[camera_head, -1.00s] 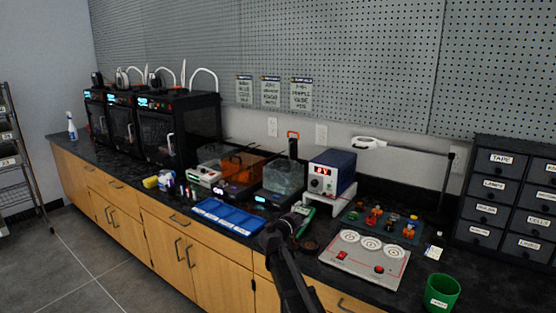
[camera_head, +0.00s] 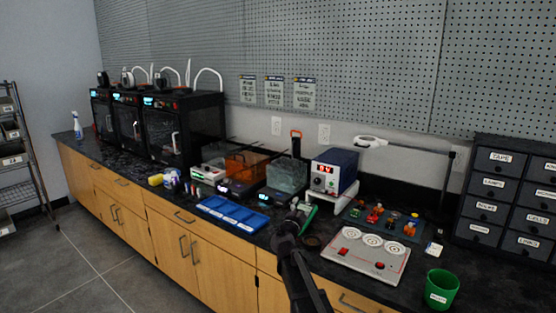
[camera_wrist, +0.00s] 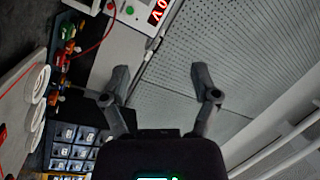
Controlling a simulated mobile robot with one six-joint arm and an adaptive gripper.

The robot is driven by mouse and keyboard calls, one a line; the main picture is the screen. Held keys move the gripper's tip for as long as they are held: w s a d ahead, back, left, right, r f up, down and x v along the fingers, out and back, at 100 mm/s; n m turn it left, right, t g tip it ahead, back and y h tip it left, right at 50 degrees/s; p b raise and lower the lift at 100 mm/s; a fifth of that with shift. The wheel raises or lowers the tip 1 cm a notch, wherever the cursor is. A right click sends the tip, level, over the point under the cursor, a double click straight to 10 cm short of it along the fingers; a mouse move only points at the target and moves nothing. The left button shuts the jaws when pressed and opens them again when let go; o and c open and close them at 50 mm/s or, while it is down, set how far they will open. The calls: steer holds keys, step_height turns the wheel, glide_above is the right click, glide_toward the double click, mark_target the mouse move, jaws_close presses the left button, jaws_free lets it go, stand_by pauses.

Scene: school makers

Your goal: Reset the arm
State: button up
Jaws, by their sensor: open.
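My arm rises from the bottom of the head view, and my gripper (camera_head: 299,210) is at its end, over the counter between the blue tray and the grey panel. In the wrist view my gripper (camera_wrist: 163,78) shows two dark fingers spread apart with nothing between them. Behind the fingers lies the pegboard wall. The gripper is small in the head view, and I cannot tell there whether it touches the counter.
Around the gripper are a blue tray (camera_head: 232,214), a blue power supply (camera_head: 333,172), a grey panel with three white discs (camera_head: 367,254) and a green cup (camera_head: 441,290). Labelled drawers (camera_head: 503,198) stand at right, several black printers (camera_head: 183,128) at left.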

steer(key=s+a+f+n+g+y, duration=0.4)
steer(key=s+f+n+g+y, duration=0.3)
steer(key=s+f+n+y, duration=0.55)
steer(key=s+d+f+n+g+h, duration=0.15)
steer(key=s+d+g, duration=0.25)
steer(key=s, duration=0.4)
steer(key=s+d+f+g+h, duration=0.2)
steer(key=s+d+f+g, duration=0.1)
steer(key=s+d, duration=0.3)
steer(key=s+d+f+n+g+h, duration=0.1)
steer(key=s+d+f+g+h, duration=0.2)
steer(key=s, duration=0.6)
step_height(320, 180, up, 17)
steer(key=g+p, duration=0.1)
steer(key=p, duration=1.6)
steer(key=shift+a+y+p, duration=0.15)
steer(key=shift+y+p, duration=0.2)
steer(key=shift+y, duration=0.05)
